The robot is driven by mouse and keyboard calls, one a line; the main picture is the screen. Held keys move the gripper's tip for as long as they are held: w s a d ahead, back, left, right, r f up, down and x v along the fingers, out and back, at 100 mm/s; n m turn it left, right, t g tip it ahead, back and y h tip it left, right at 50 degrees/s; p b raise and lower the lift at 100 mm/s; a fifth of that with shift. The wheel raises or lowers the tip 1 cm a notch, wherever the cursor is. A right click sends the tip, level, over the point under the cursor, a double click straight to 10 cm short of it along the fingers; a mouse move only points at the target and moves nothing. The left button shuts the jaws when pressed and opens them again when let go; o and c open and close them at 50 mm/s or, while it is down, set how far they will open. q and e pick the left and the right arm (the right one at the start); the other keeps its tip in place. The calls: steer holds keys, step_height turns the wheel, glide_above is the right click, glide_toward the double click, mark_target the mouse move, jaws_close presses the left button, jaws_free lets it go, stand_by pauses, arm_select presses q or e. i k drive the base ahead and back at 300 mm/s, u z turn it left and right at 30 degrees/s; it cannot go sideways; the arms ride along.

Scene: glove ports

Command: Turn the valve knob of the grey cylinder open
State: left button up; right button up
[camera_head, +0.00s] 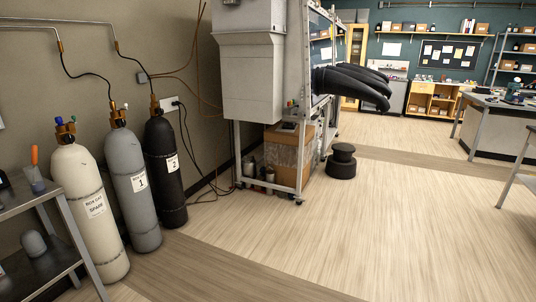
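The grey cylinder (133,186) stands upright against the wall at the left, with a white label reading "1". Its brass valve (117,116) is on top, with a dark hose rising to a pipe on the wall. The valve knob is too small to make out clearly. A cream cylinder (92,208) labelled as a spare stands to its left, with blue and green parts on top. A black cylinder (165,172) labelled "2" stands to its right, also with a hose. Neither of my grippers shows in the view.
A grey metal shelf cart (58,196) stands at the left front, before the cream cylinder. The glove box frame (300,165) with black gloves (352,84) stands beyond the cylinders. A black step stool (341,162) is beside it. The wooden floor in the middle is clear.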

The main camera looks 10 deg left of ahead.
mark_target(122, 122)
steer(key=z, duration=0.3)
steer(key=i, duration=2.3)
steer(key=u, duration=0.6)
steer(key=i, duration=1.85)
steer(key=u, duration=1)
